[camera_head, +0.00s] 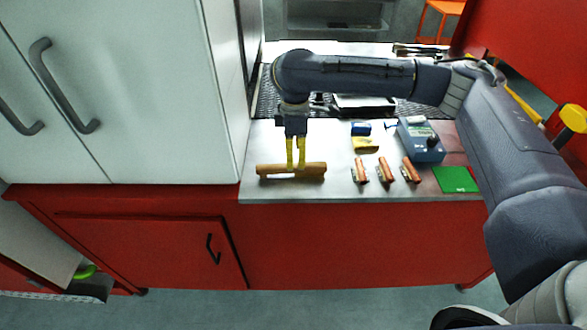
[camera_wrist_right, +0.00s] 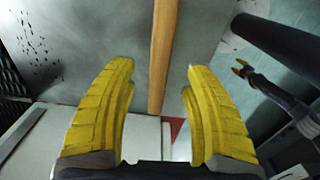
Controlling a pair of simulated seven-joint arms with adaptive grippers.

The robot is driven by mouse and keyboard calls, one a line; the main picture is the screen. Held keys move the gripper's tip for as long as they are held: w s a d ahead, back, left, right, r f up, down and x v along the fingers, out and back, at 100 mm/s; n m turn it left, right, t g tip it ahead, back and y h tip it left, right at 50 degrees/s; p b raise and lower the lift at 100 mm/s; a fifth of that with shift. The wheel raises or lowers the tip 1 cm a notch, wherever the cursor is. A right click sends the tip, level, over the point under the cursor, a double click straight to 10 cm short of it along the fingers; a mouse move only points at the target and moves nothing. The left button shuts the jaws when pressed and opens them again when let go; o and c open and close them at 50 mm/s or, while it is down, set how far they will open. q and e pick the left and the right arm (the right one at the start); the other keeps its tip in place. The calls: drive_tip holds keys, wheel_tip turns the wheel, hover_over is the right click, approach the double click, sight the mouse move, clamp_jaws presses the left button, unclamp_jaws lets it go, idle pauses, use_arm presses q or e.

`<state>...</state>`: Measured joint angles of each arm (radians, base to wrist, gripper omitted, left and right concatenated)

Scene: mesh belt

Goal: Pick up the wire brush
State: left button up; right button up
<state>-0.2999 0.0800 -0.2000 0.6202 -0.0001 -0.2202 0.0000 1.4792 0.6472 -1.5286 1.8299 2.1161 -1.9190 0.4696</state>
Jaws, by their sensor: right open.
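A wooden bar (camera_head: 272,171), which I take to be the wire brush, lies crosswise near the counter's front edge; I see no bristles. My right gripper (camera_head: 295,167) points down at it, with yellow fingers at its middle. In the wrist view the wooden bar (camera_wrist_right: 164,50) runs down between my right gripper's spread fingers (camera_wrist_right: 160,75), with gaps on both sides. The right gripper is open and does not grip it. My left gripper (camera_wrist_right: 242,67) shows small in the wrist view, its yellow tips apart and empty.
Several wooden-handled pieces (camera_head: 385,170), a blue device (camera_head: 420,142), a green square (camera_head: 455,179) and a yellow piece (camera_head: 365,145) lie to the right. The dark mesh belt (camera_head: 266,100) is behind. A pale cabinet (camera_head: 215,90) stands close on the left.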

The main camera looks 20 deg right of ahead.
sight(294, 165)
drive_tip(key=shift+a+f, duration=0.15)
drive_tip(key=shift+f, duration=2.4)
drive_tip(key=shift+f, duration=0.2)
drive_tip(key=shift+c, duration=0.5)
clamp_jaws()
